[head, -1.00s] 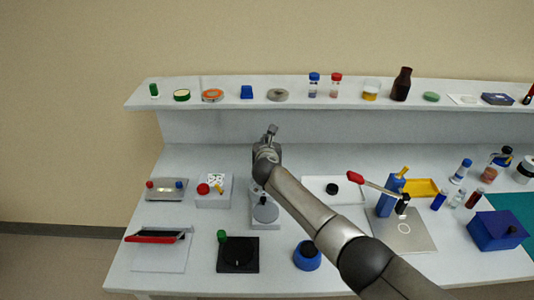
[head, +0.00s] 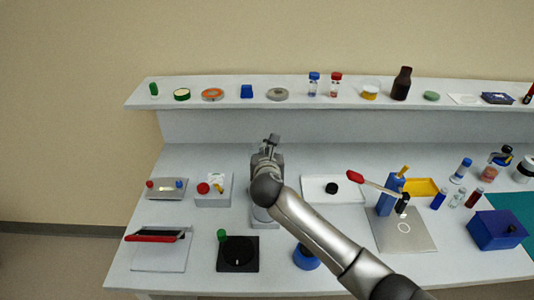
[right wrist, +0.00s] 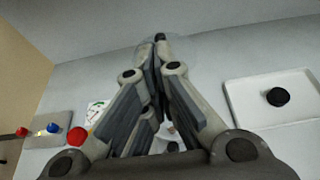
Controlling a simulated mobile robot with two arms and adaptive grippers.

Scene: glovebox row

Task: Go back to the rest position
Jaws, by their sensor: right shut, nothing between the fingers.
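My right gripper (head: 272,139) is above the back middle of the bench in the head view, its arm coming in from the lower right. In the right wrist view the gripper (right wrist: 160,40) has its fingertips together with nothing between them. A grey and white device (head: 262,214) stands on the bench below it, mostly hidden by my arm. My left gripper does not show in either view.
A control box with a red button (head: 203,188) stands left of my arm, and a white tray with a black knob (head: 331,188) stands right of it. A lever with a red handle (head: 356,176) sticks up further right. The shelf (head: 330,97) behind carries bottles and dishes.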

